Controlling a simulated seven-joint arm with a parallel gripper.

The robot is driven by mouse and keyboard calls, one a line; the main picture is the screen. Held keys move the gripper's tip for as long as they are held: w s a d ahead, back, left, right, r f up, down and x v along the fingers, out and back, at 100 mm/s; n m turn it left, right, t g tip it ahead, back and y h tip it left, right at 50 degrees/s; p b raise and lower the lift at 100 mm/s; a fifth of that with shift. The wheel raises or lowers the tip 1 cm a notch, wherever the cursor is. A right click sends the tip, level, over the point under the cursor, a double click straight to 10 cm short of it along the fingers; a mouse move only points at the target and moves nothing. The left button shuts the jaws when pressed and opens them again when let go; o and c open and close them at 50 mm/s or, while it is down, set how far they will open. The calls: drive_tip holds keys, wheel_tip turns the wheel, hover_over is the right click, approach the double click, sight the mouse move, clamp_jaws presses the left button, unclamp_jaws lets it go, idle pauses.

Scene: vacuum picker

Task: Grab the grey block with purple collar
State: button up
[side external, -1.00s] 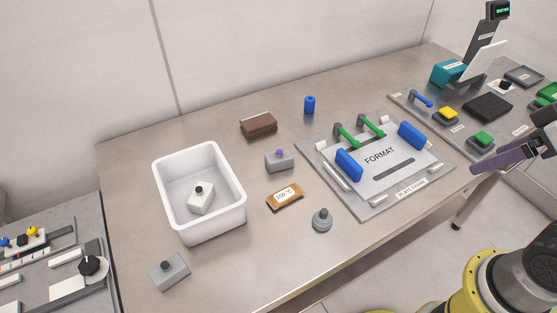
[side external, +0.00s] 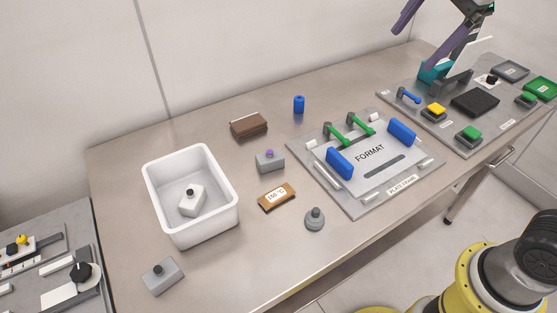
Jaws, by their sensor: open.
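The grey block with purple collar (side external: 270,163) stands on the table, right of the white bin and left of the FORMAT plate. Its purple top part faces up and nothing covers it. My gripper (side external: 412,48) is at the top right of the side external view, partly cut off by the upper edge. Its two purple fingers are spread apart with nothing between them. It is well to the right of the block, high by the teal device.
A white bin (side external: 160,208) holds a white block (side external: 192,201). Near the block are a brown stack (side external: 248,126), a 150 °C tag (side external: 277,197), a grey knobbed weight (side external: 315,219) and a blue cylinder (side external: 299,104). The FORMAT plate (side external: 390,172) has raised green and blue handles.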

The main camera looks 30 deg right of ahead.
drive_tip(key=w+a+f+m+g, duration=0.1)
drive_tip(key=w+a+m, duration=0.15)
drive_tip(key=w, duration=0.25)
drive_tip(key=w+a+f+m, duration=0.1)
drive_tip(key=w+a+f, duration=0.15)
drive_tip(key=w, duration=0.25)
drive_tip(key=g, duration=0.4)
hover_over(270, 153)
drive_tip(key=shift+m, duration=0.25)
drive_tip(key=f, duration=2.5)
drive_tip(key=shift+s+a+f, duration=0.3)
drive_tip(key=shift+f, duration=0.05)
drive_tip(key=shift+w+d+f, duration=0.15)
drive_tip(key=shift+f, duration=1.4)
drive_tip(key=shift+w+d+f, duration=0.15)
drive_tip(key=shift+f, duration=1.35)
clamp_jaws()
